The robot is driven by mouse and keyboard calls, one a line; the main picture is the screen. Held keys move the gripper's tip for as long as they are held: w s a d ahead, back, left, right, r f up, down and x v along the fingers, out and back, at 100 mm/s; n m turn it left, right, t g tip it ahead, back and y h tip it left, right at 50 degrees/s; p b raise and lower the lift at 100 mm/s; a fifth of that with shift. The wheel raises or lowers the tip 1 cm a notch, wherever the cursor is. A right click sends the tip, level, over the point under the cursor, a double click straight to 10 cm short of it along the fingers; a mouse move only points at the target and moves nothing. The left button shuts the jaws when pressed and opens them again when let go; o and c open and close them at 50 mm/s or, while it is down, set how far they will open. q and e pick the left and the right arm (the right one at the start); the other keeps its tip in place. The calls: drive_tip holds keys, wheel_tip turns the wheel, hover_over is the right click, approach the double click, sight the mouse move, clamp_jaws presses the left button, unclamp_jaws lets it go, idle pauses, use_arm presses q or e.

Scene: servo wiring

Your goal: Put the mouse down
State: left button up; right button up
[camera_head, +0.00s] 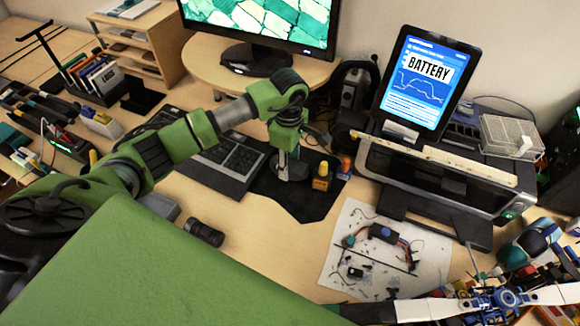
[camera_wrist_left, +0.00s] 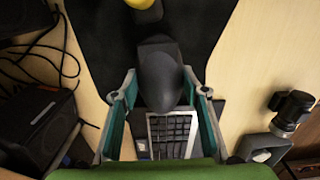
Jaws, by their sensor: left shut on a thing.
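The mouse (camera_wrist_left: 158,75) is dark grey and rounded, and shows between the fingers in the left wrist view. My left gripper (camera_wrist_left: 160,105) is shut on it, with one teal-lined finger on each side. In the head view my left gripper (camera_head: 291,168) points down over the black mouse pad (camera_head: 305,206), right of the keyboard. The gripper largely hides the mouse there. I cannot tell whether the mouse touches the pad or hangs just above it. The pad also shows in the left wrist view (camera_wrist_left: 100,45). My right gripper is not in view.
A yellow-topped object (camera_head: 321,177) stands close to the gripper's right. The keyboard (camera_head: 235,160) lies to the left. A white sheet with wired parts (camera_head: 387,250) lies front right, and a printer (camera_head: 435,175) stands behind it. The pad's front part is clear.

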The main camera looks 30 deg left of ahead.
sight(290, 170)
use_arm(q)
drive_tip(key=shift+w+f, duration=0.2)
wheel_tip(290, 170, down, 3)
drive_tip(key=shift+w+p, duration=0.15)
drive_tip(key=shift+p, duration=0.6)
drive_tip(key=shift+f, duration=0.2)
drive_tip(key=shift+f+b, duration=0.25)
drive_tip(key=shift+b, duration=0.1)
drive_tip(key=o, duration=1.2)
drive_tip(key=shift+r, duration=0.1)
